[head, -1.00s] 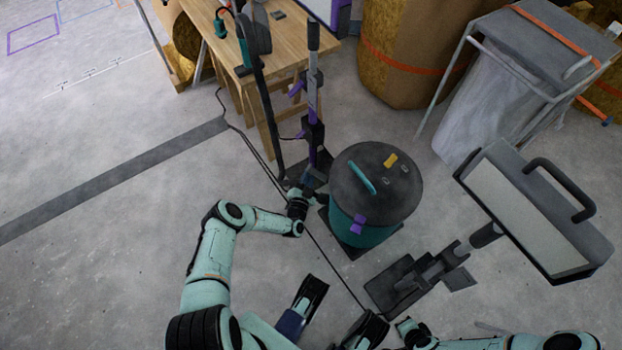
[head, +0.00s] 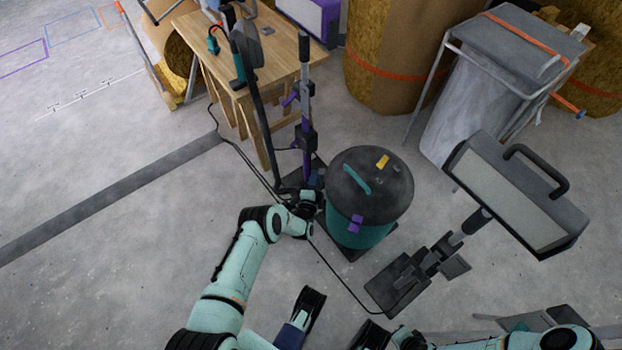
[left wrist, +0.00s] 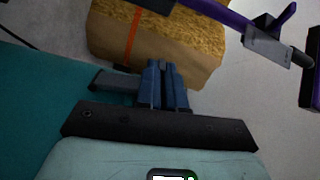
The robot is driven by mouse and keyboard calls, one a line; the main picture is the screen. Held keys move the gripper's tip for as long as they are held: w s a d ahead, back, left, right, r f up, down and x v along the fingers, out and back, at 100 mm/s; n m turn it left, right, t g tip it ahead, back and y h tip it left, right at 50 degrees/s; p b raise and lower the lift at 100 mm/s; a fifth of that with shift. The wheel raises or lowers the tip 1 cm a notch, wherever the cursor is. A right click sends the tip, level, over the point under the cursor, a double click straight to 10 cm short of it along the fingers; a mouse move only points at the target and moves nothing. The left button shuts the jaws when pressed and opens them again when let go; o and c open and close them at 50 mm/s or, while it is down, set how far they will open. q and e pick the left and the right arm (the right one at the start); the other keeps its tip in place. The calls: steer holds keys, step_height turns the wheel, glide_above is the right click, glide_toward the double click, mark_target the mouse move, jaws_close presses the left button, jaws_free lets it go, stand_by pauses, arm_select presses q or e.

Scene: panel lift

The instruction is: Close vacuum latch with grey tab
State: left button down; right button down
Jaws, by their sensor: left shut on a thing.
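The vacuum (head: 362,238) stands upright, with a teal drum, a dark lid, a teal handle (head: 357,178) and a yellow piece on top. A purple latch (head: 355,224) sits on its front side. My left gripper (head: 314,186) is at the drum's left side, just below the lid. In the left wrist view its blue fingers (left wrist: 162,88) are together at a dark grey tab (left wrist: 112,82), beside the teal drum (left wrist: 28,105). The gripper is shut on the tab; the fingers hide part of it.
A lamp-like panel (head: 515,195) stands to the right. A cable lies on the floor; the left floor is clear.

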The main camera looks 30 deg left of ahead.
arm_select(q)
steer(key=shift+w+r+m, duration=0.25)
steer(key=shift+r+m, duration=0.05)
steer(key=shift+r, duration=0.1)
arm_select(e)
steer(key=shift+s, duration=0.15)
